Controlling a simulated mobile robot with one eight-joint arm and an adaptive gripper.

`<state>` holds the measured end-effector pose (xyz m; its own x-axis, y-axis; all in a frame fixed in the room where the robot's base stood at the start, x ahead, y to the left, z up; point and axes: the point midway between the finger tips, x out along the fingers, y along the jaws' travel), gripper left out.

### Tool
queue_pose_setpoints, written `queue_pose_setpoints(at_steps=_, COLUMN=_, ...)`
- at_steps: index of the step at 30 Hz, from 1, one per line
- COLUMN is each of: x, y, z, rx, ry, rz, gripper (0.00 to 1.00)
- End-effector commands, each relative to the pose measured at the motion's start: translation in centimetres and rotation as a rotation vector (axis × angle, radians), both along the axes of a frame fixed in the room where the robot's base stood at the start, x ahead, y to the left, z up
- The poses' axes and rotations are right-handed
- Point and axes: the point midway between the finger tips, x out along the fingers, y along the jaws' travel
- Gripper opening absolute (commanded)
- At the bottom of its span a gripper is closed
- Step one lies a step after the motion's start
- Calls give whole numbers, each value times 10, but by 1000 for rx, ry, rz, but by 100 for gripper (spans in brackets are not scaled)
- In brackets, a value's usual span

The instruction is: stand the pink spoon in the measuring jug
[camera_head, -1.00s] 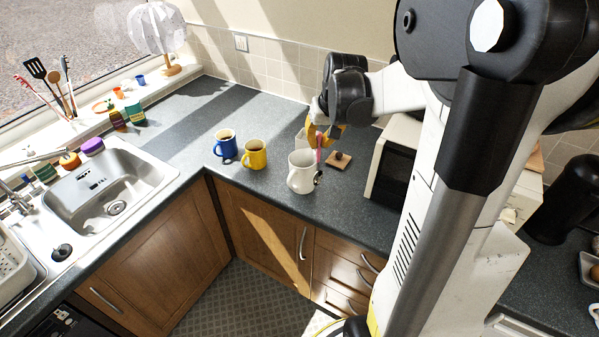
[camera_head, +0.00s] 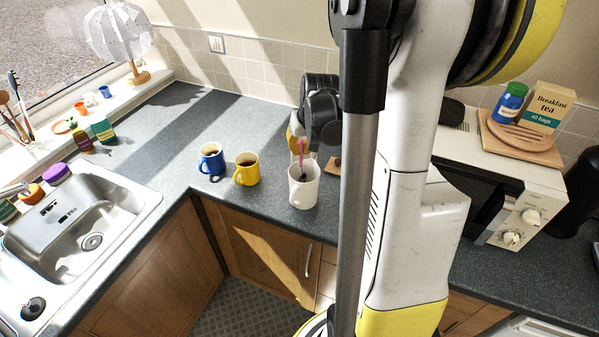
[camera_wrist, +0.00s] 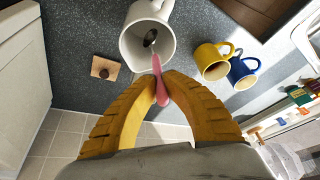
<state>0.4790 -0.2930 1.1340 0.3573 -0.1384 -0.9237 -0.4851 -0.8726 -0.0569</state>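The white measuring jug (camera_head: 304,192) stands upright on the dark worktop; in the wrist view its open mouth (camera_wrist: 133,50) faces the camera. The pink spoon (camera_head: 301,153) hangs steeply with its metal bowl down, and the bowl shows within the jug's mouth outline in both views. How deep it reaches is hard to tell. My gripper (camera_head: 299,138) is above the jug, partly hidden by my arm. In the wrist view its yellow fingers (camera_wrist: 164,80) are shut on the pink handle (camera_wrist: 159,88).
A yellow mug (camera_head: 247,172) and a blue mug (camera_head: 210,163) stand left of the jug. A small wooden piece with a knob (camera_wrist: 104,68) lies close by. The microwave (camera_head: 508,205) is to the right. The worktop's front edge is near the jug.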

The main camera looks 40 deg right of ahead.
Motion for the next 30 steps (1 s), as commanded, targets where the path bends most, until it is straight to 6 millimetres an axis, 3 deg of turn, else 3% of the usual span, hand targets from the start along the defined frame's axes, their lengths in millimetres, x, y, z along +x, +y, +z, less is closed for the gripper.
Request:
queue_pose_setpoints(at_steps=12, x=0, y=0, z=-50, rx=0, ry=0, rz=0, gripper=0)
queue_pose_setpoints(at_steps=24, x=0, y=0, z=-56, rx=0, ry=0, rz=0, gripper=0)
queue_pose_setpoints(at_steps=25, x=0, y=0, z=-55, rx=0, ry=0, rz=0, gripper=17)
queue_pose_setpoints(at_steps=26, x=0, y=0, z=-54, rx=0, ry=1, rz=0, gripper=26)
queue_pose_setpoints(at_steps=30, x=0, y=0, z=-54, rx=0, ry=1, rz=0, gripper=28)
